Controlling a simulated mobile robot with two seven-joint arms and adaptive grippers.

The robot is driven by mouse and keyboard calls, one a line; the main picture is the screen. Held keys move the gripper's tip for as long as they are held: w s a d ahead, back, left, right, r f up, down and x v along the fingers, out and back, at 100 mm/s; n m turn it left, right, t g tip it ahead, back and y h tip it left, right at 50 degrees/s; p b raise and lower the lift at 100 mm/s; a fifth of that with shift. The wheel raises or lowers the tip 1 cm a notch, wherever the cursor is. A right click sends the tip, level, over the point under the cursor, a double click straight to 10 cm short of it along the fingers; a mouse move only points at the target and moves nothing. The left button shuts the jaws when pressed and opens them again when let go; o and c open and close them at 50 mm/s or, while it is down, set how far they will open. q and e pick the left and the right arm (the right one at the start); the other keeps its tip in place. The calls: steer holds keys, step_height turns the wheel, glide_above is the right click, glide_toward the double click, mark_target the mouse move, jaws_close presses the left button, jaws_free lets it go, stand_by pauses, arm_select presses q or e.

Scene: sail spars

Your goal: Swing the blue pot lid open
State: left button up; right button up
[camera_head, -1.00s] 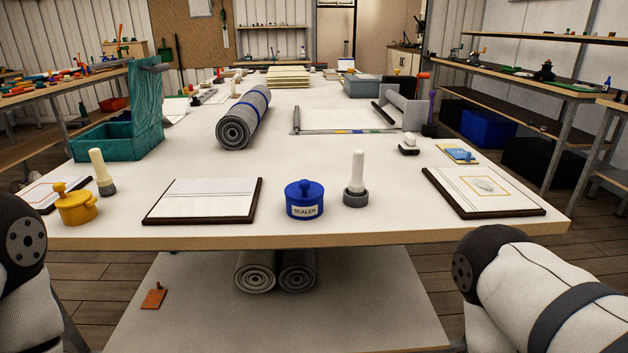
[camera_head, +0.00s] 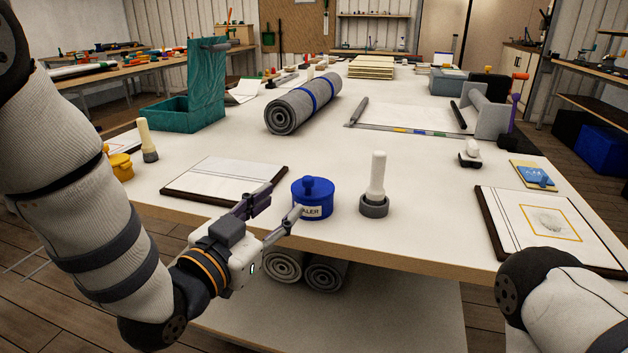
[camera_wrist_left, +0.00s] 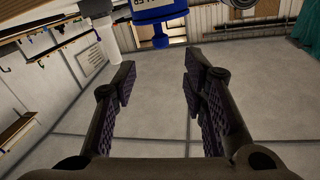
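The blue pot (camera_head: 312,206) stands upright near the table's front edge, with its blue lid (camera_head: 312,186) down on it and a round knob on top. Its white label is partly hidden behind a finger of my left gripper (camera_head: 277,208). That gripper is open and empty, just left of and in front of the pot. In the left wrist view the fingers (camera_wrist_left: 160,72) are spread, and the blue pot (camera_wrist_left: 158,12) shows upside down at the top edge, beyond the fingertips. I cannot tell whether a finger touches the pot. My right gripper is out of view.
A white-handled brush (camera_head: 376,180) in a grey base stands right of the pot. A framed board (camera_head: 225,182) lies left, behind my gripper. A yellow pot (camera_head: 121,167) is at far left. A grey roll (camera_head: 303,103) lies further back. The table between is clear.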

mark_target(305, 183)
arm_select(q)
steer(key=b+x, duration=0.1)
steer(key=x, duration=1)
steer(key=shift+a+f, duration=0.1)
steer(key=shift+f, duration=0.05)
jaws_close()
